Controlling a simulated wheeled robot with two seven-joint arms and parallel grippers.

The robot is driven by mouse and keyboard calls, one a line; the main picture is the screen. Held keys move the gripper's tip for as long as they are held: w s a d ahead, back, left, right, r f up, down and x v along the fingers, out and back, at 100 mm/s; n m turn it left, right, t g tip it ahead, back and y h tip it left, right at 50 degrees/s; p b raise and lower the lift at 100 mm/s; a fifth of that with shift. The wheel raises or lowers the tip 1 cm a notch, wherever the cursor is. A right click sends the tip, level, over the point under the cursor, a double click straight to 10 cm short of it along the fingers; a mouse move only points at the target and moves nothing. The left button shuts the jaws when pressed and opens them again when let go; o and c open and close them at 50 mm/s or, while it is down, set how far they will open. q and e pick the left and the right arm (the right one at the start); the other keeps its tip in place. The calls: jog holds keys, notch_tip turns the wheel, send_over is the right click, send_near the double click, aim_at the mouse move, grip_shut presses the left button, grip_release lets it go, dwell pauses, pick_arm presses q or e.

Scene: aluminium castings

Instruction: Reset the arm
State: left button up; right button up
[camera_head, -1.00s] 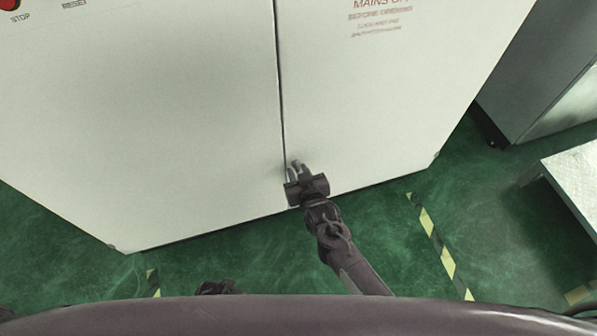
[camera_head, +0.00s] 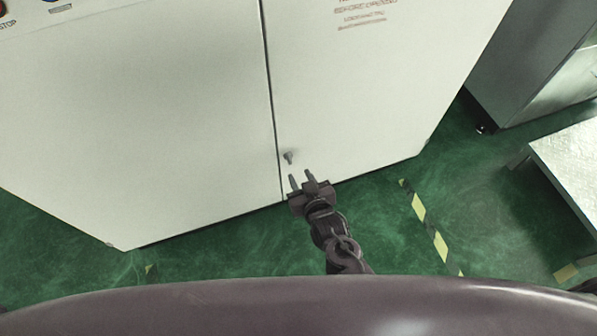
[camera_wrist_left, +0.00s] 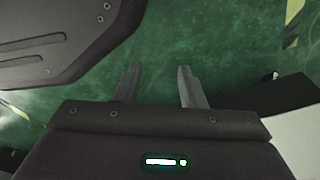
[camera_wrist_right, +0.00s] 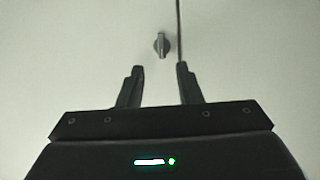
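My right gripper (camera_head: 303,181) is open and empty in the head view, in front of the white cabinet (camera_head: 180,120) near the seam of its two doors. A small grey knob (camera_head: 289,157) on the right door is just beyond the fingertips, apart from them. In the right wrist view the knob (camera_wrist_right: 161,45) shows ahead of the open fingers (camera_wrist_right: 160,85), left of the dark door seam. My left gripper (camera_wrist_left: 158,85) shows in the left wrist view, open and empty above the green floor. It is out of the head view.
A grey metal cabinet (camera_head: 530,75) and a low metal-topped table (camera_head: 570,160) stand at the right. Yellow-black tape (camera_head: 430,225) marks the green floor between them and the white cabinet. The white cabinet's doors look closed.

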dwell(0.5)
